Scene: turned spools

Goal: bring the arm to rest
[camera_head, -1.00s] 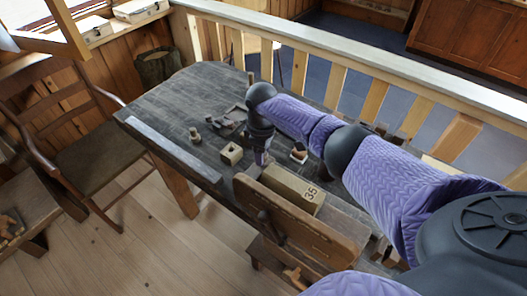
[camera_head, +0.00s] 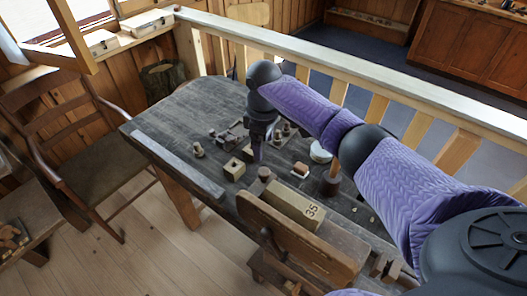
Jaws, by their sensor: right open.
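My right arm (camera_head: 380,165), in a purple sleeve with dark joints, reaches in from the right over the dark wooden table (camera_head: 185,125). Its gripper (camera_head: 257,157) points down above the table, its fingers small and partly in shadow; nothing shows held between them. Small turned spools stand on the table: one (camera_head: 198,149) left of the gripper, others (camera_head: 288,129) just right of it. A small pale block with a hole (camera_head: 234,169) sits left of and below the gripper. My left gripper is not in view.
A long pale block marked 35 (camera_head: 293,207) lies beside an upright brown wooden board (camera_head: 295,240) at the near edge. A white round thing (camera_head: 320,153) and a brown cylinder (camera_head: 330,183) stand under my arm. A railing (camera_head: 370,85) runs behind; a chair (camera_head: 95,160) stands left.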

